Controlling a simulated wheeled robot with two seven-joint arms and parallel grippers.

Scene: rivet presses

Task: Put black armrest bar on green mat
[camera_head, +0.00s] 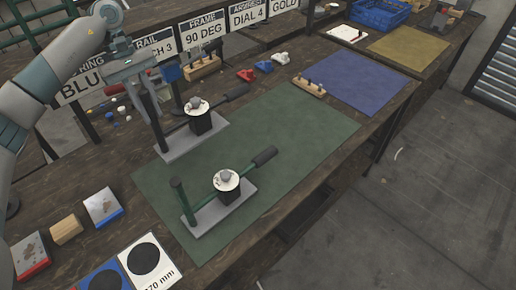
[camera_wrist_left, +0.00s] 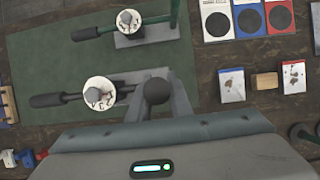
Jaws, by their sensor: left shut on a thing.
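The black press with its armrest bar (camera_head: 237,92) has a grey base plate (camera_head: 181,148), a black block and a white round dial (camera_head: 196,106). It shows over the far left edge of the green mat (camera_head: 290,125); I cannot tell whether it touches. My left gripper (camera_head: 156,122) is shut on the upright black post at the press's left end. In the left wrist view the post's round black top (camera_wrist_left: 156,91) sits between the fingers, and the black handle (camera_wrist_left: 48,100) points left. My right gripper is not in view.
A second press with a green post (camera_head: 182,200) and white dial stands on the mat's near part. A blue mat (camera_head: 355,82) and a yellow mat (camera_head: 403,50) lie further right. Blocks (camera_head: 66,229) and dial cards (camera_head: 148,260) lie at the front left. Signs stand along the back.

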